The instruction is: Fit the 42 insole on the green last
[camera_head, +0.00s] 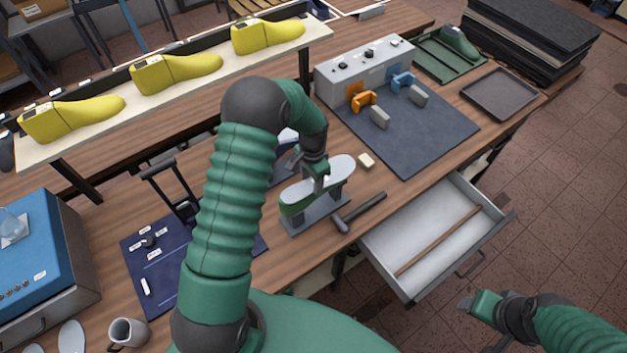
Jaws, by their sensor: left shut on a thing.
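A green last (296,208) sits sole up on a grey stand (312,222) near the table's front edge. A pale grey insole (342,168) lies along the top of this last, roughly lined up with it. My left gripper (324,181) is over the middle of the insole and is shut on it. The gripper hides part of the insole, and I cannot read a size on it. My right gripper (468,303) is at the lower right, past the open drawer and away from the last; its fingers are too unclear to tell their opening.
An open drawer (408,287) with a brown stick juts out in front. A hammer-like tool (362,212) lies beside the stand. A dark mat (420,148) with orange and blue clamps is behind. Yellow lasts (268,36) stand on a shelf. White insoles (72,336) and a mug (128,333) are lower left.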

